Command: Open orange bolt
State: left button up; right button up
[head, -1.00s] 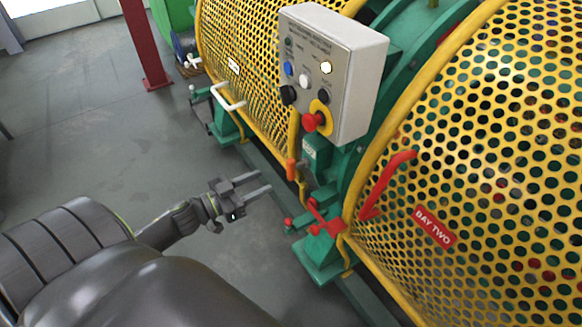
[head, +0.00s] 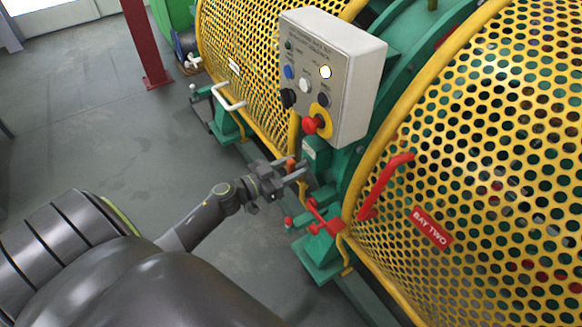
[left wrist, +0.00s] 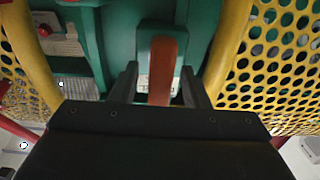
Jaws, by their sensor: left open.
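The orange bolt (left wrist: 162,72) is an upright orange handle in front of a green post in the left wrist view. It stands between the two fingers of my left gripper (left wrist: 160,88), which is open around it. In the head view the orange bolt (head: 291,164) is partly hidden by my left gripper (head: 300,172), whose fingers reach it at the green post between the two yellow guards. I cannot tell whether a finger touches it. My right gripper is not in view.
A grey control box (head: 350,80) with a red knob stands just above the gripper. A red clamp handle (head: 322,217) sits below right. Yellow perforated guards (head: 480,150) flank the post, the right one with a red handle (head: 385,185).

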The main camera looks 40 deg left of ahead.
aim_at(287, 170)
pick_arm(q)
grip_shut()
jog(key=v, duration=0.4)
jog(key=shift+a, duration=0.1)
jog(key=shift+s, duration=0.25)
jog(key=shift+c, duration=0.3)
grip_release()
jog(key=shift+o, duration=0.3)
